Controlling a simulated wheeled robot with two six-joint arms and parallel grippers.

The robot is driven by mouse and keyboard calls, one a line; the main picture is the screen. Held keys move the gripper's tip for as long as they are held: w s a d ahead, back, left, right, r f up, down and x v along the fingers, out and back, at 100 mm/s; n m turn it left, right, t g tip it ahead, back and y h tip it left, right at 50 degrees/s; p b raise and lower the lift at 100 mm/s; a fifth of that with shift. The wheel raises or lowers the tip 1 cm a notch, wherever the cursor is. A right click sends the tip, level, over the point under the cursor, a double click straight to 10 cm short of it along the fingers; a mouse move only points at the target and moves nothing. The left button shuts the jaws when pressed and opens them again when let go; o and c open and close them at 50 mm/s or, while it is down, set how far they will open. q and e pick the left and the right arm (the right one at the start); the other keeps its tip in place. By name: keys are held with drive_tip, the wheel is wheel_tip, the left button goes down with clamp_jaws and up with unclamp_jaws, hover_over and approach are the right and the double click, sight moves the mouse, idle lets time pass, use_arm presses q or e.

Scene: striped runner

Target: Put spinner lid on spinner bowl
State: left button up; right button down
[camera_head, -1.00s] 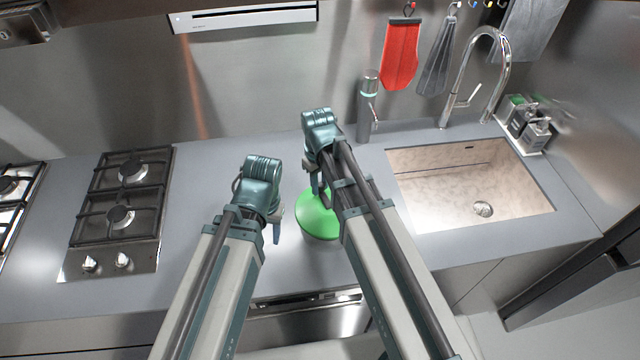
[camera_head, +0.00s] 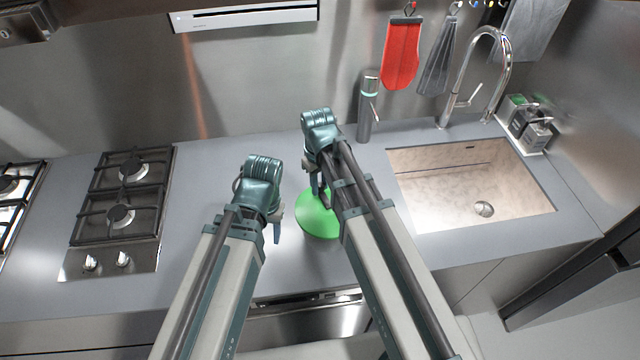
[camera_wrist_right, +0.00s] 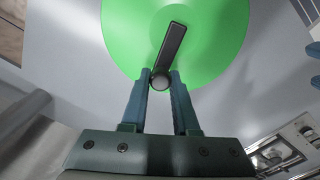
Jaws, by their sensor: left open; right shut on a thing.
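The green round spinner lid (camera_head: 316,221) is at the middle of the counter, partly behind my right arm. In the right wrist view the lid (camera_wrist_right: 212,45) fills the top, with a dark crank handle (camera_wrist_right: 173,42) ending in a grey knob (camera_wrist_right: 160,82). My right gripper (camera_head: 320,190) is shut on the knob; its fingertips (camera_wrist_right: 160,80) sit on both sides of it. I cannot make out the spinner bowl; any part under the lid is hidden. My left gripper (camera_head: 277,224) is open and empty, left of the lid and apart from it.
A gas hob (camera_head: 120,215) lies at the left and a sink (camera_head: 470,185) with a tall faucet at the right. A bottle-like dispenser (camera_head: 367,110) stands by the back wall. The counter (camera_head: 190,210) between hob and left arm is clear.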

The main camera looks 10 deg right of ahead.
drive_tip(key=shift+f+b, duration=0.5)
drive_tip(key=shift+b, duration=0.05)
idle(0.9)
unclamp_jaws()
idle(0.7)
drive_tip(key=shift+r, duration=0.1)
drive_tip(key=shift+r+p, duration=3.5)
drive_tip(key=shift+p, duration=0.1)
drive_tip(key=shift+f, duration=0.1)
